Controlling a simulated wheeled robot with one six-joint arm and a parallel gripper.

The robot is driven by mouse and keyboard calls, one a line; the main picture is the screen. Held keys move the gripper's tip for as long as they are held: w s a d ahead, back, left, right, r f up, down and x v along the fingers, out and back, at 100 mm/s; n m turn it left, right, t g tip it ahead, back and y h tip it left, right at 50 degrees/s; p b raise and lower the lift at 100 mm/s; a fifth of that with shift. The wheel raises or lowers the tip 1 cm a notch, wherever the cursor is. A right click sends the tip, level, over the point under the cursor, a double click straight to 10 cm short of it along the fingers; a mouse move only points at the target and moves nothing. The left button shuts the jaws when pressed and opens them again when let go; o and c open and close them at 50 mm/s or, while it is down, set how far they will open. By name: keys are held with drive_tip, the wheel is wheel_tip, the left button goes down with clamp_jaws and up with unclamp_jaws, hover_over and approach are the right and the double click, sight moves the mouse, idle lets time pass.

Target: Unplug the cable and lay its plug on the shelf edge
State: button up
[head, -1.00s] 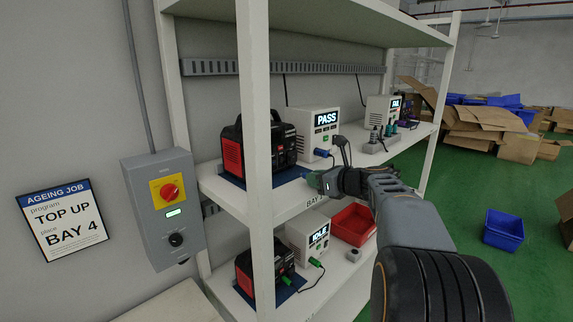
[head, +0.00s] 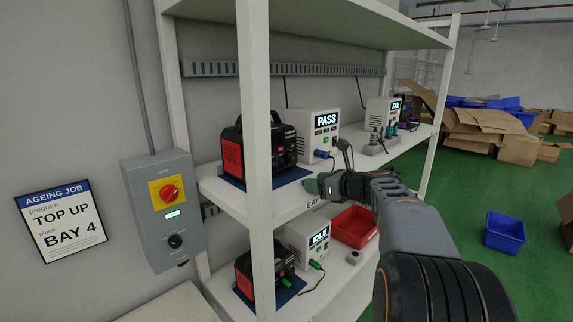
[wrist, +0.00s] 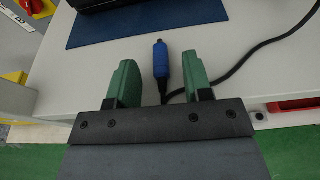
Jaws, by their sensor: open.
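A blue plug (wrist: 161,62) lies on the pale shelf (wrist: 230,40), close to its front edge, in the wrist view. Its black cable (wrist: 262,48) runs from the plug's near end and curves away to the upper right. My gripper (wrist: 158,70) is open, with one green finger on each side of the plug and a gap visible on both sides. In the head view my gripper (head: 314,186) is at the front edge of the upper shelf, and the plug between its fingers cannot be made out. A blue connector (head: 321,154) sits at the front of the PASS unit (head: 320,128).
A black and red power station (head: 262,150) stands on a blue mat (wrist: 150,22) behind my gripper. Below are an IDLE unit (head: 313,238) and a red bin (head: 354,226). A shelf upright (head: 256,130) stands to the left.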

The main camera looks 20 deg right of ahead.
drive_tip(key=b+v, duration=0.1)
drive_tip(key=v, duration=1.2)
drive_tip(key=s+a+f+n+g+h, duration=0.2)
drive_tip(key=f+n+g, duration=0.1)
drive_tip(key=f+n, duration=0.35)
drive_tip(key=s+a+f+n+g+h, duration=0.1)
drive_tip(key=s+f+n+g, duration=0.15)
drive_tip(key=f+n, duration=0.45)
drive_tip(key=s+a+f+n+g+h, duration=0.1)
drive_tip(key=s+a+f+n, duration=0.3)
drive_tip(key=a+n, duration=0.4)
drive_tip(key=s+a+f+n+g+h, duration=0.2)
drive_tip(key=a+f+n, duration=0.4)
drive_tip(key=a+n, duration=0.3)
drive_tip(key=shift+s+a+n+g, duration=0.2)
drive_tip(key=shift+s+n+g, duration=0.15)
drive_tip(key=shift+s+g, duration=0.65)
